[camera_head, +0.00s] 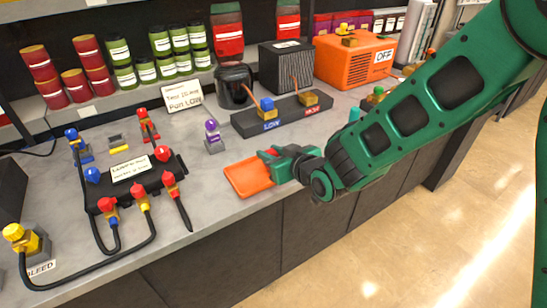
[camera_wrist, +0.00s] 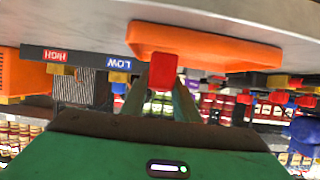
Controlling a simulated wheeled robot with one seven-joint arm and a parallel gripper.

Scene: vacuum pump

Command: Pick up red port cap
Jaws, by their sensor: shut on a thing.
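The red port cap (camera_wrist: 162,68) is a small red block between the fingertips of my gripper (camera_wrist: 161,84) in the wrist view, which looks upside down. My gripper (camera_head: 273,160) is shut on it. In the head view a bit of red shows at the fingertips, and the fingers hide most of the cap. The gripper is at the right side of the orange tray (camera_head: 243,183) on the counter. The tray also shows in the wrist view (camera_wrist: 205,45), close to the cap. I cannot tell whether the cap touches the tray.
A black manifold (camera_head: 131,191) with hoses and coloured valves stands at the left. A purple-topped fitting (camera_head: 212,136) is behind the tray. A dark LOW/HIGH block (camera_head: 282,118), a black pot (camera_head: 234,87) and an orange pump (camera_head: 353,65) are farther back. Jars line the shelf.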

